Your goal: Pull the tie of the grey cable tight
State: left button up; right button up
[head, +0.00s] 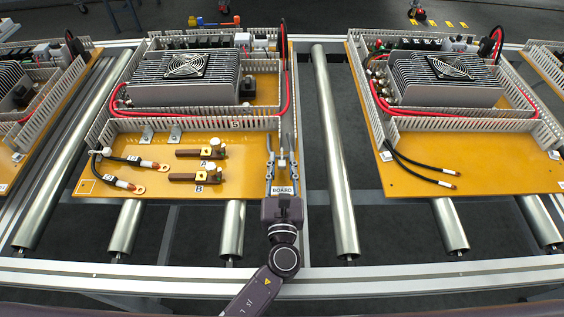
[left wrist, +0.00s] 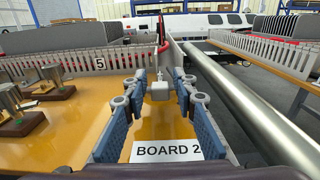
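My left gripper (head: 281,148) reaches over the right edge of the middle board (head: 240,188), marked BOARD 2 in the left wrist view. Its two fingers stand apart, open, in the left wrist view (left wrist: 157,92). A small pale block (left wrist: 160,89) with a short upright stub shows between the fingers, not visibly touched by them. I cannot tell whether it is the tie. A grey cable is not clearly made out in either view; the gripper hides part of this area. My right gripper is not in view.
Slotted wiring duct (head: 190,124) runs behind the gripper, with a red cable (head: 200,113) inside. Two terminals (head: 208,152) (head: 208,177) and two black cables (head: 125,160) lie to the left. A metal roller (head: 334,150) lies to the right, beside another board (head: 430,180).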

aim_at(282, 167)
pick_arm(q)
grip_shut()
jog(key=s, duration=0.4)
jog(key=shift+s, duration=0.2)
jog(key=shift+o, duration=1.7)
grip_release()
jog(key=shift+w, duration=0.1)
jog(key=s, duration=1.2)
jog(key=shift+r, duration=0.1)
